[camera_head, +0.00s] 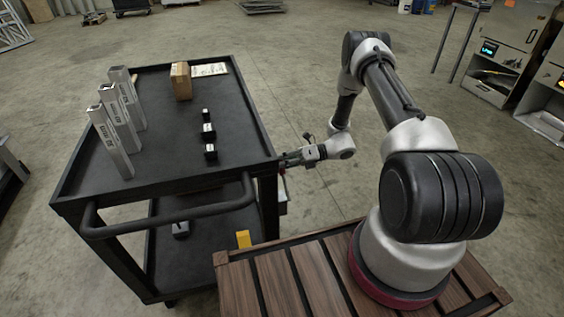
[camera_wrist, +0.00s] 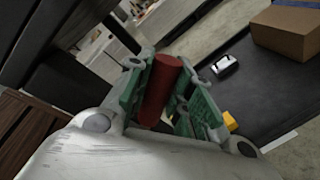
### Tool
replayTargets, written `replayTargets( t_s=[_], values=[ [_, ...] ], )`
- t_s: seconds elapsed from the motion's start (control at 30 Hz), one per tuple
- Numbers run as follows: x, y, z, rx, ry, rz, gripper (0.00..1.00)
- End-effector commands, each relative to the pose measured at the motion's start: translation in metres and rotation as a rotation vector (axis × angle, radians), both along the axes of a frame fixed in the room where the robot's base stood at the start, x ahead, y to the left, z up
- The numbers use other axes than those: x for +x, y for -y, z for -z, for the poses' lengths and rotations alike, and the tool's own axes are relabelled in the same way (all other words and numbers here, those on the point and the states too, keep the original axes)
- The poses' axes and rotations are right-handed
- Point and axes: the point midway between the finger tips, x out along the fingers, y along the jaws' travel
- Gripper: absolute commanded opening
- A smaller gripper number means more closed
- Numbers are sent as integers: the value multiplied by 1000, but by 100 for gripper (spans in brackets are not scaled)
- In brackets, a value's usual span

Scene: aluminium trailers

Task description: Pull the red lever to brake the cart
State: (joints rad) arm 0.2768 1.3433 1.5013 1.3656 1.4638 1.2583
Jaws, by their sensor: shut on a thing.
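The red lever (camera_wrist: 160,90) shows in the wrist view as a short red cylinder. It sits between the green-padded fingers of my gripper (camera_wrist: 161,98), which is shut on it. In the head view my gripper (camera_head: 284,160) is at the right side of the black cart (camera_head: 170,165), just below its top edge.
On the cart top are several upright metal bars (camera_head: 112,140), a cardboard box (camera_head: 181,81) and small black blocks (camera_head: 208,131). A yellow item (camera_head: 243,239) is on the lower shelf. Metal machines (camera_head: 505,50) stand at the far right. Open concrete floor lies beyond the cart.

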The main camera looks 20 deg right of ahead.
Motion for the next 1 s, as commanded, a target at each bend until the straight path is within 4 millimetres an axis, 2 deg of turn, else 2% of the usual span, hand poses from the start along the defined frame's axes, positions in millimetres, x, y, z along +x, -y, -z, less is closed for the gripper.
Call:
replayTargets(
  t_s=[0.2,0.4,1.0],
  values=[
    [10,0,18,-1,-140,0,0],
    [15,1,29,0,-220,1,0],
    [17,1,35,-4,-267,4,0]
  ],
)
